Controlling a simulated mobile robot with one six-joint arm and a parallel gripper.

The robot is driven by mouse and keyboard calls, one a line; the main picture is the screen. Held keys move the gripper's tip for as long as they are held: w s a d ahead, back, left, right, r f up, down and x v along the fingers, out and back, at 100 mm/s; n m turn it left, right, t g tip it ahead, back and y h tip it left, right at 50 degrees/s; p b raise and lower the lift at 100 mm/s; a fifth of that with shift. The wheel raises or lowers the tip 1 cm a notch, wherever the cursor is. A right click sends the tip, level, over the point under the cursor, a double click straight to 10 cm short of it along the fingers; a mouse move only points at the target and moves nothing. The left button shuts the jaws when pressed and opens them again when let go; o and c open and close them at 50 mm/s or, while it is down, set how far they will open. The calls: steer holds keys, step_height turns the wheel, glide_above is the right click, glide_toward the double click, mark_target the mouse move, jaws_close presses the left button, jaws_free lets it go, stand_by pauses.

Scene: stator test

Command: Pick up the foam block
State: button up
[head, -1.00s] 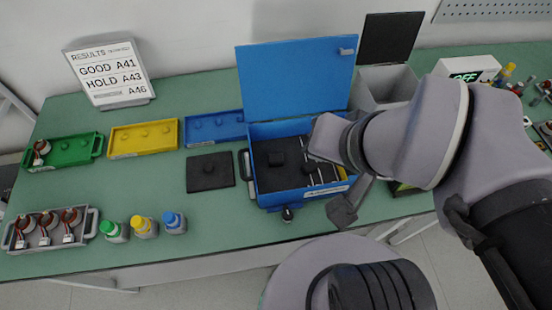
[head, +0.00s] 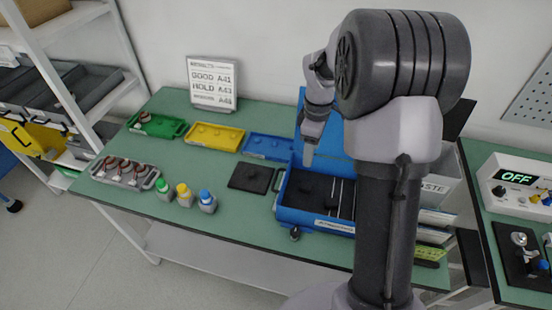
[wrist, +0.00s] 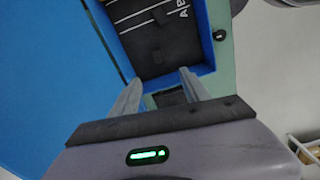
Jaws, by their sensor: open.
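The blue case (head: 318,223) stands open on the bench with a dark foam interior and pale rods on its right side. A small dark block, which looks like the foam block (head: 305,188), sits in the case's left part; dark on dark, its outline is faint. My gripper (head: 308,156) is above the rear left of the case, pointing down and apart from the block. In the wrist view my gripper (wrist: 160,86) has its two fingers apart with nothing held. The case interior lies beyond the fingertips there, and a dark lump shows near its edge.
A flat black pad (head: 250,177) lies left of the case. Green (head: 157,125), yellow (head: 214,137) and blue (head: 268,147) trays line the back. Several bottles and a grey tray (head: 152,182) stand front left. The raised blue lid (wrist: 45,80) is close beside my gripper.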

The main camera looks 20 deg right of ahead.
steer(key=b, duration=0.5)
glide_above(306, 185)
steer(key=f, duration=1.1)
steer(key=shift+s+f, duration=0.3)
steer(key=shift+s, duration=0.05)
steer(key=f+b, duration=0.1)
steer(key=f, duration=0.3)
steer(key=f+b, duration=0.1)
steer(key=f, duration=0.1)
steer(key=shift+w+b, duration=0.25)
steer(key=shift+b, duration=0.1)
steer(key=shift+r, duration=0.2)
jaws_close()
